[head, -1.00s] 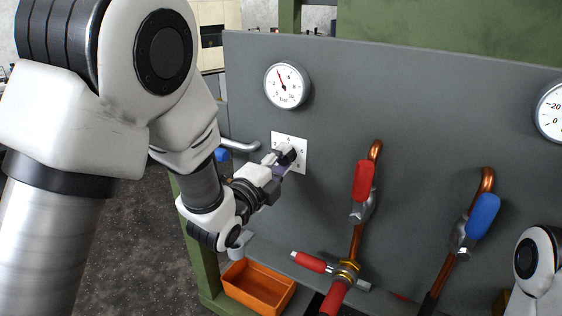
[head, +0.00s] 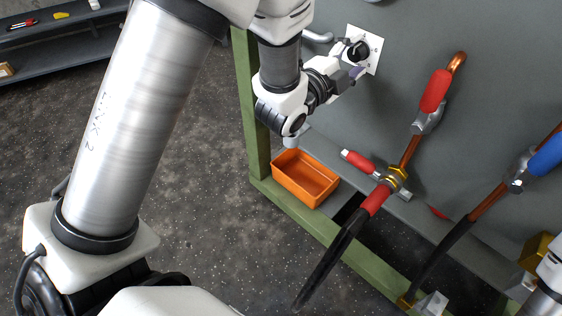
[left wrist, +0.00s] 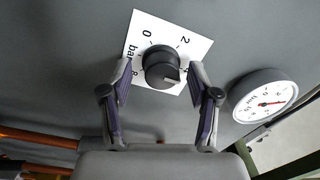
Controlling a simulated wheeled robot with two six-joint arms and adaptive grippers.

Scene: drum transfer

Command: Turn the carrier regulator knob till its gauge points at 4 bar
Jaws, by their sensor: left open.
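The black round knob (left wrist: 162,67) sits on a white square scale plate (left wrist: 143,28) marked 0, 2 and bar; a pale pointer line on it faces lower right in the left wrist view. The knob also shows in the head view (head: 357,50). My left gripper (left wrist: 160,71) is open, one finger on each side of the knob, with gaps showing; contact is not visible. It also shows in the head view (head: 349,70). The round white gauge (left wrist: 265,97) has a red needle pointing right in this tilted view; its reading is too small to tell.
Below the knob, an orange bin (head: 305,179) stands on the green frame (head: 245,105).

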